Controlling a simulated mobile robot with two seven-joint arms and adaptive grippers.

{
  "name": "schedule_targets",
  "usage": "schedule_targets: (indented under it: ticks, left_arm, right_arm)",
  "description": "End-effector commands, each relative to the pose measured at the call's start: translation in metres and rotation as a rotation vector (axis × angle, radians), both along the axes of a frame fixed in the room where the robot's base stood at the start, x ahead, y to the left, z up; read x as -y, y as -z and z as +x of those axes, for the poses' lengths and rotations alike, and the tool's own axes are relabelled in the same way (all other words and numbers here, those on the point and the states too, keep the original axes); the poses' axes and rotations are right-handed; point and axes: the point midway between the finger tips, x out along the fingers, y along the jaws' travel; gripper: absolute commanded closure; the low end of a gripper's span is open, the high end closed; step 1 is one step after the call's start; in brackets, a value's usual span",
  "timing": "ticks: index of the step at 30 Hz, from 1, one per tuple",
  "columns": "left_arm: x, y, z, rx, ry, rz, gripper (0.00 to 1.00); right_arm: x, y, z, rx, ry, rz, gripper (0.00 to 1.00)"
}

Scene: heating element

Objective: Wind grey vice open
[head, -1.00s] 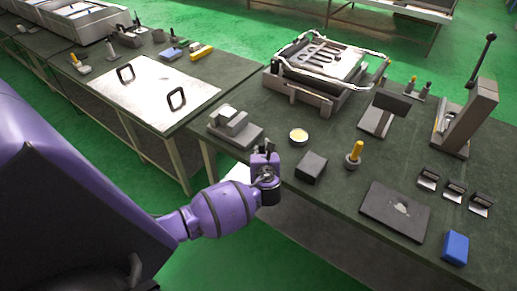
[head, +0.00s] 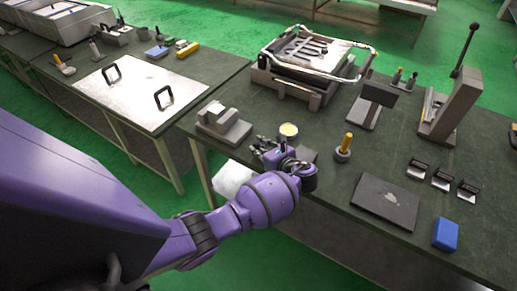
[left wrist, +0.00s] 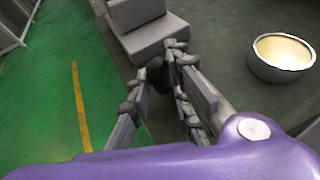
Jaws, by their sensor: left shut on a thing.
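The grey vice (head: 224,125) sits near the left front edge of the green-topped bench, and its stepped grey blocks show at the top of the left wrist view (left wrist: 148,35). My left gripper (head: 259,147) is at the vice's near right end, with its fingers (left wrist: 163,78) pointing at it. The fingers are shut on a small dark part at that end, seemingly the vice's handle. The fingers hide most of this part, so its shape and turn cannot be told. My right gripper is not in view.
A round tin (head: 289,130) with a pale yellow top stands just right of the gripper. A dark block (head: 306,154) is partly hidden behind my wrist. A yellow-handled tool (head: 345,146) stands farther right.

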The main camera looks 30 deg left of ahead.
Motion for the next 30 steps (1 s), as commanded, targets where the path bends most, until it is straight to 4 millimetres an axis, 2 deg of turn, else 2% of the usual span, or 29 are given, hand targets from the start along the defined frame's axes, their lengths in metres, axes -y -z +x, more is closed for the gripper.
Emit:
schedule_targets:
  ticks: [8,9,10,22,26,30]
  left_arm:
    - [-0.001,0.001,-0.001,-0.003,-0.003,0.001,1.0]
    - [-0.001,0.001,-0.001,-0.003,-0.003,0.001,0.79]
    - [-0.001,0.001,-0.001,-0.003,-0.003,0.001,0.75]
    - [0.005,-0.001,-0.003,-0.001,0.0,0.0,0.75]
    - [0.021,-0.008,-0.012,-0.001,0.001,-0.003,0.75]
    - [0.046,-0.02,-0.025,-0.001,0.001,-0.004,0.75]
  right_arm:
    - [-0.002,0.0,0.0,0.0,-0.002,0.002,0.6]
    - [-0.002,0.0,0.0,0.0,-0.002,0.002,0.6]
    - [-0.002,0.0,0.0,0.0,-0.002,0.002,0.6]
    - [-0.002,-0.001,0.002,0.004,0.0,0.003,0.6]
    - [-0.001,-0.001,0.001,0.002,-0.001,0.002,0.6]
    - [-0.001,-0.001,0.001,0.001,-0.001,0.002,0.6]
